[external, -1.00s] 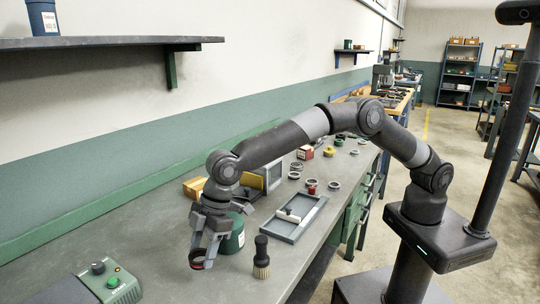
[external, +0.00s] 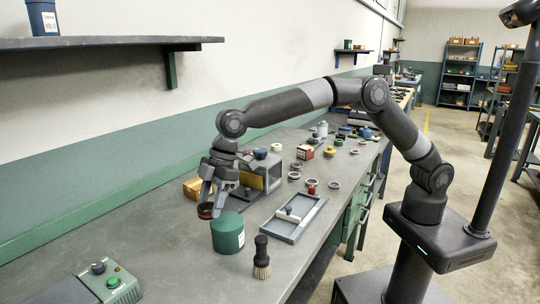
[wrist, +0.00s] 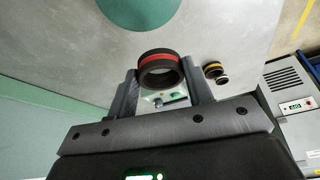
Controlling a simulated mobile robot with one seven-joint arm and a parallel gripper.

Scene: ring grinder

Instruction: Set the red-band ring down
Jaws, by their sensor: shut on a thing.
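The red-band ring (wrist: 160,69) is dark with a red stripe around it. In the wrist view it sits between the two fingers of my gripper (wrist: 163,88), which are shut on its sides. In the external view the ring (external: 205,211) shows small under my gripper (external: 212,203), held in the air above the bench. It appears beside and behind the top of the green canister (external: 228,235). Its exact height above the bench is hard to tell.
A brush (external: 261,258) stands before the canister, and a grey tray (external: 268,231) lies to its right. A grey machine (external: 268,170) stands behind. A control box (external: 112,285) is at front left. Bench room between box and canister is clear.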

